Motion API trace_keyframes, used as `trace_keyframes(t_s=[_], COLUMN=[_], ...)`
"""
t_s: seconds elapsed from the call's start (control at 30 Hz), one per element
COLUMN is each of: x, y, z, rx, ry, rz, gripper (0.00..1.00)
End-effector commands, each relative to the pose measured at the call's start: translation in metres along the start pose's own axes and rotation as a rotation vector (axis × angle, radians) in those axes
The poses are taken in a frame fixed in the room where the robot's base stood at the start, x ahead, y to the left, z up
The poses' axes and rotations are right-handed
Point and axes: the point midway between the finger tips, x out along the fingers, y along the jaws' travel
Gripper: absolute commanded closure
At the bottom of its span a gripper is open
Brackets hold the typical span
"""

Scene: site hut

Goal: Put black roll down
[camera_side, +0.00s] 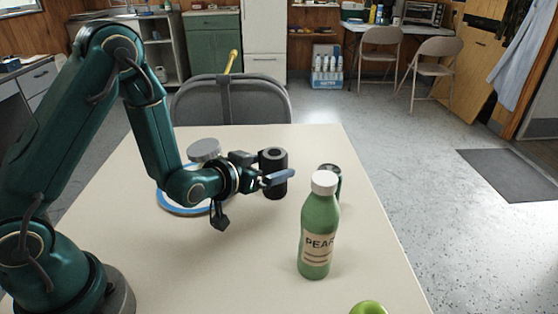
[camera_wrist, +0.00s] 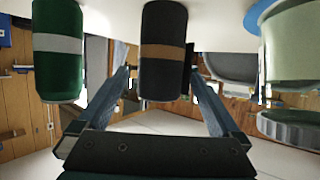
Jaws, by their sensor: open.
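The black roll (camera_side: 272,181) stands upright on the table, with a dark hole in its top. In the wrist view, which appears upside down, the black roll (camera_wrist: 163,75) has a brown band and sits between my fingers. The roll's far side is hidden.
A green PEAR bottle (camera_side: 316,230) with a white cap stands front right. A green apple-like thing (camera_side: 368,308) is at the front edge.

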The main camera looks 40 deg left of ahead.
Motion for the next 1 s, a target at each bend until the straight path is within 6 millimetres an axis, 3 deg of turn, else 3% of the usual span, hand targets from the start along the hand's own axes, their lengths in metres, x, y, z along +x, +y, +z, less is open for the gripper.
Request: trace_keyframes(t_s=[0.27, 0.57, 0.77, 1.0], x=[-0.017, -0.042, -0.085, -0.161], y=[0.001, 0.011, 0.017, 0.013], z=[-0.003, -0.024, -0.036, -0.031], rx=[-0.004, -0.023, -0.009, 0.042], ry=[-0.006, -0.135, -0.277, -0.465], rz=[0.003, 0.055, 0.104, 0.137], gripper=[0.00, 0.00, 0.00, 0.00])
